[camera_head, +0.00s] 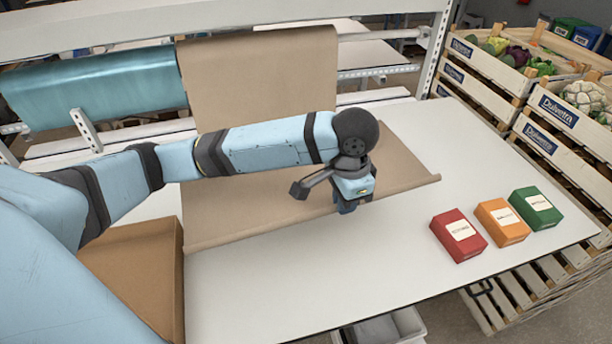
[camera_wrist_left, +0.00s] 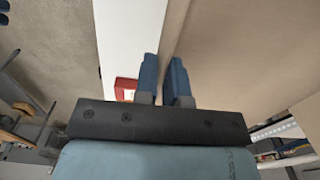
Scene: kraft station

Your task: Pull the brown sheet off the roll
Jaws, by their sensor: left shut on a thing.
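The brown sheet hangs at the back (camera_head: 258,75) from the top of the rack and runs forward over the white table. Its front edge is a curled lip (camera_head: 412,187) lying across the table. My left gripper (camera_head: 347,205) is at this front edge, right of its middle, with its fingers pointing down. In the left wrist view its two blue fingers (camera_wrist_left: 164,75) are close together on the edge of the sheet (camera_wrist_left: 235,55). The fingertips are partly hidden. My right gripper is in neither view.
A teal roll (camera_head: 95,85) hangs left of the sheet. Red (camera_head: 459,236), orange (camera_head: 502,222) and green (camera_head: 536,208) boxes stand on the white table (camera_head: 300,280) at the right. An open brown box (camera_head: 135,275) is at the left. Vegetable crates (camera_head: 560,125) stand beyond. The table's front middle is clear.

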